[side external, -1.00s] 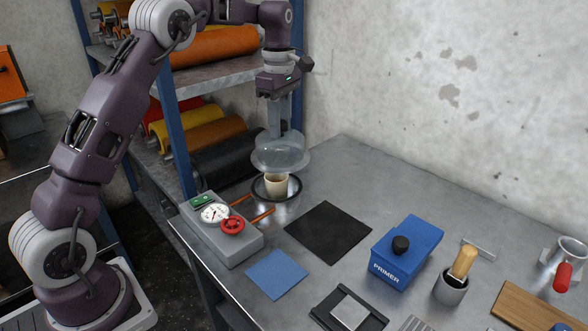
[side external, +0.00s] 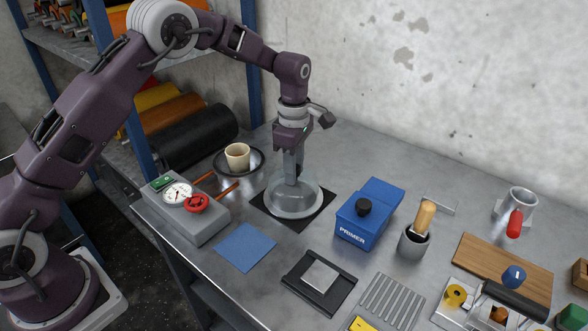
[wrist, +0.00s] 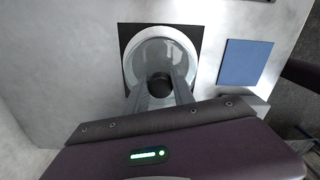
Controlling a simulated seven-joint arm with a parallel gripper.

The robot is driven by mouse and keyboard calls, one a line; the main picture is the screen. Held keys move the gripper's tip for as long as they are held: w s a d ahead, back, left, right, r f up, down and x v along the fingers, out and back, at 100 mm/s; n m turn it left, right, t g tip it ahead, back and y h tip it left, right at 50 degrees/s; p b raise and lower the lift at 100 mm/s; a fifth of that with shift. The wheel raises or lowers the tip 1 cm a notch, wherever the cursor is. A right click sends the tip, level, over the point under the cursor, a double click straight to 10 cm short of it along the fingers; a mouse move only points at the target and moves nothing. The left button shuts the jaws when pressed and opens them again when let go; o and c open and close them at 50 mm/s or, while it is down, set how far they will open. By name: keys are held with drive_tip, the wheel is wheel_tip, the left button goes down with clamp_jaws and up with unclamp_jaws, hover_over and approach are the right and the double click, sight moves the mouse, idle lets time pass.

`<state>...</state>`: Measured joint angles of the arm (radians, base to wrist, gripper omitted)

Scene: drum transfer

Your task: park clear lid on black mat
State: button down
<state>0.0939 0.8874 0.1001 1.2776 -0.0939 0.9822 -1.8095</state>
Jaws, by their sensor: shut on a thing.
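The clear lid (side external: 293,203) is a see-through dome with a pale rim. It is over the black mat (side external: 262,203), and the mat's corners show around it. My gripper (side external: 292,180) points down and is shut on the top of the lid. In the wrist view my gripper's fingers (wrist: 161,92) close on a dark knob at the middle of the lid (wrist: 137,65), with the black mat (wrist: 126,32) around it. I cannot tell whether the rim touches the mat or hangs just above it.
The dark round vessel (side external: 221,171) with a cream cup (side external: 237,156) stands at the back left. A gauge box (side external: 188,215) and blue cloth (side external: 245,247) are left of the mat. The blue primer box (side external: 370,215) stands close on its right.

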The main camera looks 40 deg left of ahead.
drive_tip(key=shift+f, duration=0.15)
drive_tip(key=c, duration=1.1)
unclamp_jaws()
wheel_tip(320, 180, up, 13)
drive_tip(key=shift+f, duration=0.2)
drive_tip(key=s+a+r+m+t, duration=0.25)
drive_tip(key=s+r+m, duration=0.55)
drive_tip(key=s+r, duration=0.5)
drive_tip(key=s+f+m+t, duration=0.1)
drive_tip(key=s+f+m, duration=0.1)
drive_tip(key=s+m, duration=0.2)
drive_tip(key=s+f+m+t, duration=0.1)
drive_tip(key=s+m, duration=0.3)
drive_tip(key=s, duration=0.6)
drive_tip(key=s+f+m+t, duration=0.1)
drive_tip(key=s+f+m, duration=0.1)
drive_tip(key=s+m, duration=0.3)
drive_tip(key=shift+s+d+f, duration=0.1)
drive_tip(key=shift+s+f, duration=0.05)
drive_tip(key=shift+s, duration=0.6)
drive_tip(key=shift+s+d+f, duration=0.1)
drive_tip(key=shift+s+f, duration=0.05)
drive_tip(key=shift+s, duration=0.55)
